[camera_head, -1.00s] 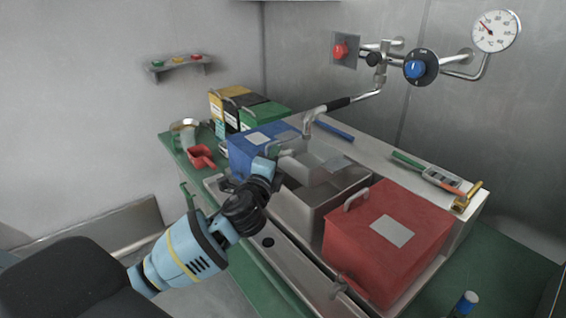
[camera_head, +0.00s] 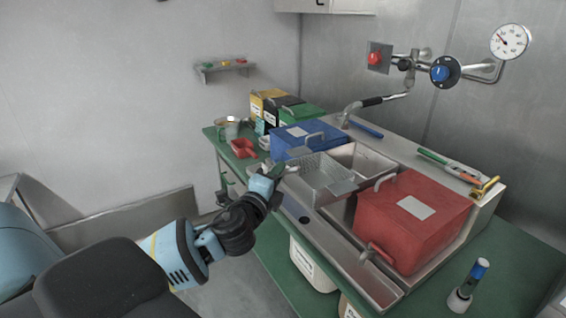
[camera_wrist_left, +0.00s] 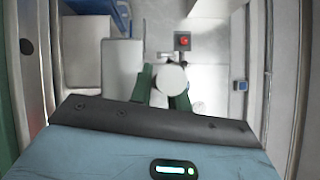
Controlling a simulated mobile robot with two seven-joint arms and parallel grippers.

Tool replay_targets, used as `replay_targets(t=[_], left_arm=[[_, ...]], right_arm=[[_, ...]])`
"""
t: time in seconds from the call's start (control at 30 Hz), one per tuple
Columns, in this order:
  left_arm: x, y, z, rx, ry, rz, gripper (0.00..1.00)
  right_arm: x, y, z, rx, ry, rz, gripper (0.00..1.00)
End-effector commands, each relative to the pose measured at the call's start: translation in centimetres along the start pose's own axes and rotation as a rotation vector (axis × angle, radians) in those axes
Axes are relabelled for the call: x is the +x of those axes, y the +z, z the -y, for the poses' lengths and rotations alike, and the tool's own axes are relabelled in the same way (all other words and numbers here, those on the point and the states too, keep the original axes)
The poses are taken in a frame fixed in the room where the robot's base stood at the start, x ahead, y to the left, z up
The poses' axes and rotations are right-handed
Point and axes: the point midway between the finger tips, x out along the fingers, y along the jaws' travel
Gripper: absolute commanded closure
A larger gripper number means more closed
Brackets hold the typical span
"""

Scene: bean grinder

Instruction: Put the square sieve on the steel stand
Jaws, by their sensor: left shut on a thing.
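The square sieve (camera_head: 325,176), a grey mesh basket with a handle, is held over the steel sinks in the head view. My left gripper (camera_head: 275,178) is shut on its handle at the sieve's left side. In the left wrist view my gripper's green fingers (camera_wrist_left: 165,88) have a pale round piece between them, perhaps the handle's end. A grey metal-looking stand (camera_head: 9,186) is cut off at the left edge of the head view; I cannot tell whether it is the steel stand. My right gripper is not in view.
A blue box (camera_head: 307,139) and a red box (camera_head: 412,220) flank the open steel basin (camera_head: 362,160). A tap (camera_head: 372,102) reaches over the back edge. A red scoop (camera_head: 243,148) and a metal bowl (camera_head: 230,126) are on the green counter's left end.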

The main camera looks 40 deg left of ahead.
Motion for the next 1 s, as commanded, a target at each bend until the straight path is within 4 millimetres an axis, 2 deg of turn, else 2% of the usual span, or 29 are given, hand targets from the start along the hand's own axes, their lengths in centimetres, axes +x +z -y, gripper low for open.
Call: replay_targets(t=[0.23,0.33,0.4,0.5,0.7,1.0], left_arm=[[-7.2,-6.0,-1.7,-0.021,-0.02,-0.152,1.0],[-10.3,-8.9,-1.8,-0.037,-0.031,-0.197,1.0],[-11.5,-10.6,-1.4,-0.041,-0.037,-0.205,1.0],[-12.2,-12.2,-0.9,-0.04,-0.041,-0.201,1.0],[-12.6,-14.2,-0.2,-0.033,-0.04,-0.187,1.0],[-12.6,-14.5,-0.1,-0.028,-0.038,-0.185,1.0]], right_arm=[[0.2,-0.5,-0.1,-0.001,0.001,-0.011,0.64],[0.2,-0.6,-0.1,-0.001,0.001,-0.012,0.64],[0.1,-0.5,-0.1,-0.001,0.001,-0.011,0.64],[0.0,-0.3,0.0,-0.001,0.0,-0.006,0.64],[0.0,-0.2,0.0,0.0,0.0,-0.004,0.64],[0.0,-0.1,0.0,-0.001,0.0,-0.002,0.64]])
